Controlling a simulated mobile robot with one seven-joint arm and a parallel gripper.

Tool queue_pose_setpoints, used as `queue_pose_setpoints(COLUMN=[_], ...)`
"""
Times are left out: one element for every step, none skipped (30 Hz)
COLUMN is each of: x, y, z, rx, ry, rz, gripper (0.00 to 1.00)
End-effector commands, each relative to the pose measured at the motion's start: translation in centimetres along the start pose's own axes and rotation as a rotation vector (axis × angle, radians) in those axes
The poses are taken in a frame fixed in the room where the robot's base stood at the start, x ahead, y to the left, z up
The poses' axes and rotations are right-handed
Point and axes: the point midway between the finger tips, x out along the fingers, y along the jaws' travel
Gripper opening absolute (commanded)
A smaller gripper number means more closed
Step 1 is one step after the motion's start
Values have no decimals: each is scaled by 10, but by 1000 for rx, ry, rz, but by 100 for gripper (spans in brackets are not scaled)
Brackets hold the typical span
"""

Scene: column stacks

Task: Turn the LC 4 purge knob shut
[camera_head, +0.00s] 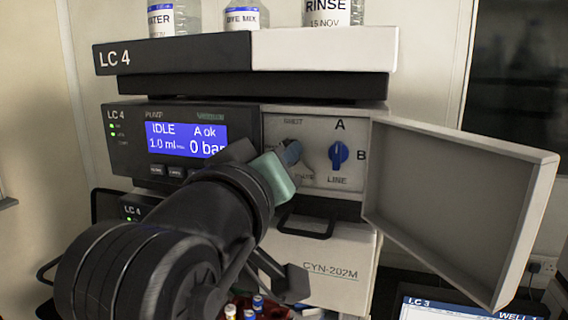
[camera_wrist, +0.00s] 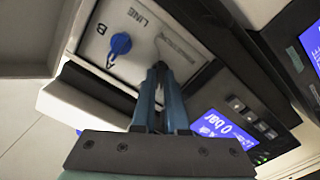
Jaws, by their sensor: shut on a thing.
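The LC 4 pump (camera_head: 130,140) stands in the middle of the head view, its front compartment open. My gripper (camera_head: 290,153) reaches to the left part of the valve panel, beneath a label that seems to read "SHUT". In the wrist view, the fingertips (camera_wrist: 160,68) are close together at the panel, shut on the purge knob. The knob is almost wholly hidden by the fingers, so its angle cannot be told. A blue selector knob (camera_head: 338,154) sits to the right, between the labels A, B and LINE; it also shows in the wrist view (camera_wrist: 121,43).
The open door (camera_head: 455,200) sticks out at the right of the panel. A black handle (camera_head: 305,222) juts out below. The pump's screen (camera_head: 186,139) reads IDLE and 0 bar. Bottles, one of them RINSE (camera_head: 328,12), stand on top. Small vials are below.

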Motion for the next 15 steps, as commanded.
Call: queue_pose_setpoints(x=[0,0,0,0,0,0,0,0,0,0,0,0,0,0,0], y=[-1,-2,-2,-2,-2,-2,-2,-2,-2,-2,-1,-1,-1,-1,-1], z=[2,2,2,2,2,2,2,2,2,2,1,1,1,1,1], rx=[46,74,112,140,168,204,230,254,287,311,334,363,384,404,427], ry=[0,0,0,0,0,0,0,0,0,0,0,0,1,1,1], rz=[-1,-1,-1,-1,-1,-1,-1,-1,-1,-1,-1,-1,-1,-1,-1], gripper=[0,0,0,0,0,0,0,0,0,0,0,0,0,0,0])
